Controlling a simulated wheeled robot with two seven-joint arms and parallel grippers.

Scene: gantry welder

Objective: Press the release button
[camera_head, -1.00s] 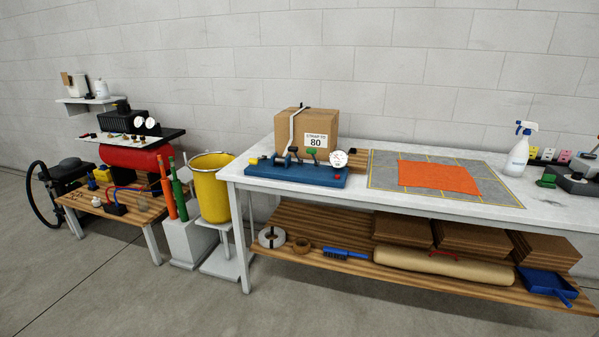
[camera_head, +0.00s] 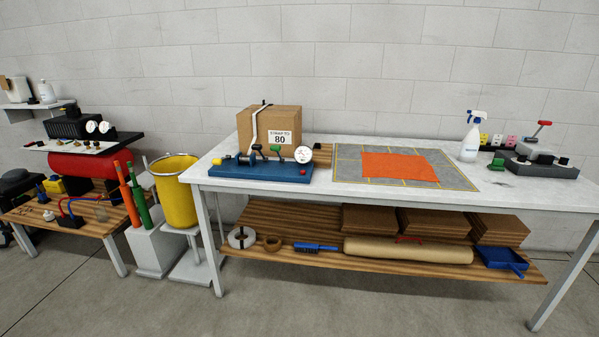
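On the white table stands a blue strapping device (camera_head: 262,172) with a dial gauge (camera_head: 303,154), a green knob, a yellow part at its left end and a small red button (camera_head: 303,172) at its front right corner. No label reading "release" can be made out. A cardboard box (camera_head: 254,120) marked 80 sits behind it, with a pale strap over it. At the table's right end a dark grey device (camera_head: 540,160) has a red-topped lever (camera_head: 544,124) and a small dark knob. Neither of my grippers is in view.
The white table (camera_head: 490,192) carries a grey mat with an orange sheet (camera_head: 400,167) and a spray bottle (camera_head: 471,137). Its lower shelf holds cardboard, a roll and a blue dustpan (camera_head: 501,259). A yellow bucket (camera_head: 177,192) and a bench with a red tank (camera_head: 82,166) stand left.

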